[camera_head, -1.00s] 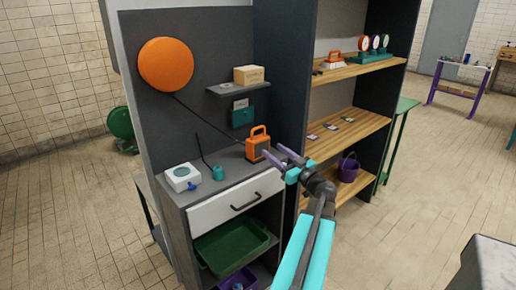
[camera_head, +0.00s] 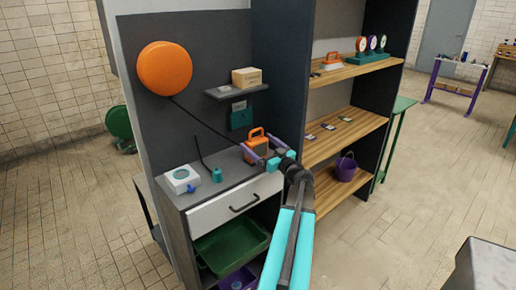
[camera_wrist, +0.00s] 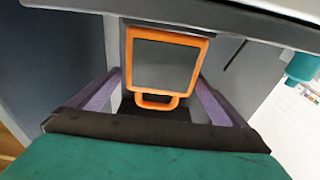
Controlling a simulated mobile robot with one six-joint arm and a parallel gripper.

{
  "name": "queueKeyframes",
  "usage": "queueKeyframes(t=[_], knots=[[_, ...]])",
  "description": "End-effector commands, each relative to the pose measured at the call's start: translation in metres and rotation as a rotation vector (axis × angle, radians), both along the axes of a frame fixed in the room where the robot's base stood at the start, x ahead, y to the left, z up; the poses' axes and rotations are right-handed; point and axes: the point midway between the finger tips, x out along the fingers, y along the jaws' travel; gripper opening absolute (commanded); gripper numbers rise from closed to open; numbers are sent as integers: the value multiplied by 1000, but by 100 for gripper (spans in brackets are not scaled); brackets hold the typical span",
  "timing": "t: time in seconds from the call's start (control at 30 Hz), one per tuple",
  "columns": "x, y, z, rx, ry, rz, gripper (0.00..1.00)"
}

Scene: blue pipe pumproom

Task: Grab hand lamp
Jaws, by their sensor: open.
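The hand lamp (camera_head: 257,141) is orange with a handle on top and stands upright on the grey counter (camera_head: 227,166), near the tall shelf. In the wrist view the lamp (camera_wrist: 165,65) shows a dark square face in an orange frame, with its handle toward the bottom of the picture. My gripper (camera_head: 259,148) is open at the lamp. Its purple fingers (camera_wrist: 160,85) lie to either side of the lamp in the wrist view. I cannot tell whether they touch it.
A white box with a round top (camera_head: 182,179) and a teal can (camera_head: 217,174) stand on the counter's left. A small shelf with a cardboard box (camera_head: 247,77) hangs above. The tall wooden-shelved unit (camera_head: 345,134) stands close at the right. A white drawer (camera_head: 237,203) is below.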

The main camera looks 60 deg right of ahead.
Motion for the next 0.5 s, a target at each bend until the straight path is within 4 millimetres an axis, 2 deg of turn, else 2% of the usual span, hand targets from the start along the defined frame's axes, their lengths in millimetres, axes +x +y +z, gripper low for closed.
queueKeyframes(t=[0.5], knots=[[7, -2, 2, 0, 0, 1, 97]])
